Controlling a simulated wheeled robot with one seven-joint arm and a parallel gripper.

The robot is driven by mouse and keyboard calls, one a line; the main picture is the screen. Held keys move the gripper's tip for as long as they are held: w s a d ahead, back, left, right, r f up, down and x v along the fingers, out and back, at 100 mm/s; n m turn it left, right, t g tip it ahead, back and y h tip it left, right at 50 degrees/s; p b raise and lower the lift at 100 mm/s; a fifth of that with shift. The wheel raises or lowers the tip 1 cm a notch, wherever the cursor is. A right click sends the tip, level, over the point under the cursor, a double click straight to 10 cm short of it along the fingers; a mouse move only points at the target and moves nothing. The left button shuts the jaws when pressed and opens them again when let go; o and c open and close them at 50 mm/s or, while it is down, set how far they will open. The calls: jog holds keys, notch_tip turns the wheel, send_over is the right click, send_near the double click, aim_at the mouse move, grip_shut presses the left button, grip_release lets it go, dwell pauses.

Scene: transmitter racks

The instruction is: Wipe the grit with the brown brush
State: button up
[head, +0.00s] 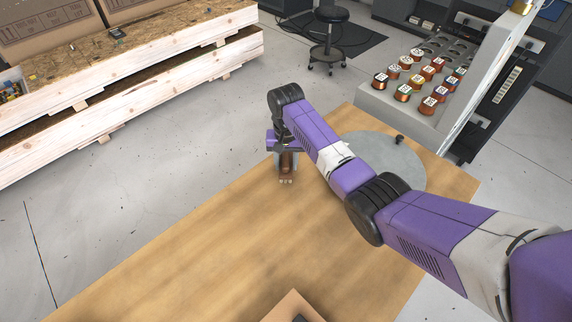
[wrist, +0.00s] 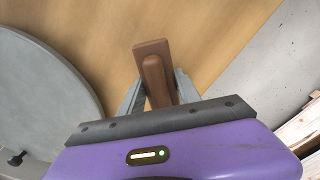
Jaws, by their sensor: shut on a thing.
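The brown brush (head: 287,167) is upright under my gripper (head: 287,158), low over the wooden table (head: 200,235). In the wrist view the brush (wrist: 152,48) shows its flat brown back and rounded handle. My gripper (wrist: 159,84) is shut on the handle, one grey finger on each side. I cannot tell whether the brush touches the table. A few tiny pale specks show at the foot of the brush in the head view; I cannot tell whether they are grit. No other grit is clearly visible.
A round grey disc (head: 388,150) with a small dark knob (head: 399,139) lies on the table at the right, partly behind my arm. A brown box corner (head: 292,306) shows at the front. A sloped rack with several coils (head: 404,92) stands behind. The table's left half is clear.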

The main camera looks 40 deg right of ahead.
aim_at(287, 157)
jog(key=shift+d+r+p, duration=0.1)
jog(key=shift+r+p, duration=0.25)
jog(key=shift+r, duration=0.25)
jog(key=shift+r+p, duration=1.6)
jog(key=shift+r, duration=0.5)
